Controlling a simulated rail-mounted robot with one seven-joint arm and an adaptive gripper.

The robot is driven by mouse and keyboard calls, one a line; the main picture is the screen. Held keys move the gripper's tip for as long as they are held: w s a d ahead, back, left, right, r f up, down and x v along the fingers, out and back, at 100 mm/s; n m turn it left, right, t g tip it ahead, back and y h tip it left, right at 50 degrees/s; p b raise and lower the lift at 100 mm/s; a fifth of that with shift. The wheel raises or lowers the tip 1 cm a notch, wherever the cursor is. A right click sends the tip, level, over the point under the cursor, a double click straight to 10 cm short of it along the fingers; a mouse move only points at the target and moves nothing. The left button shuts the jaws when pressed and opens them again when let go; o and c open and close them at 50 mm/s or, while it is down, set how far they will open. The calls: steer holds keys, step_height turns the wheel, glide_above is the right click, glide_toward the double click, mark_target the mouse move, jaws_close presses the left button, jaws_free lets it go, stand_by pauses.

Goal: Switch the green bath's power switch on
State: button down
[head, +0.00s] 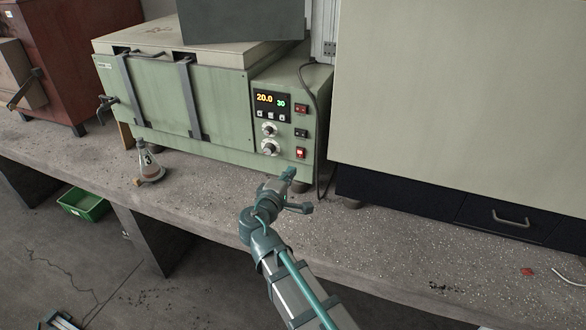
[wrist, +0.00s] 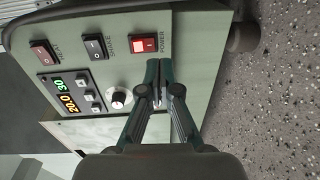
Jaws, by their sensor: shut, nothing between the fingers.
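The green bath (head: 220,112) stands on the concrete bench with its control panel at its right end. Its power switch (head: 300,153) is the lowest of three rockers and glows bright red. In the wrist view the power switch (wrist: 143,44) is lit beside the word POWER. The display (head: 270,101) is lit and reads 20.0 and 30. My gripper (head: 289,173) is shut and empty, in front of the panel's lower part. In the wrist view my gripper (wrist: 165,80) has its fingertips close to the power switch, below and right of it; contact cannot be told.
A large cabinet (head: 460,85) stands at right. A black cable hangs beside the panel.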

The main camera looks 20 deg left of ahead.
steer(key=s, duration=0.8)
steer(key=shift+s+f+b, duration=0.2)
steer(key=shift+f+b, duration=0.2)
steer(key=shift+f, duration=0.05)
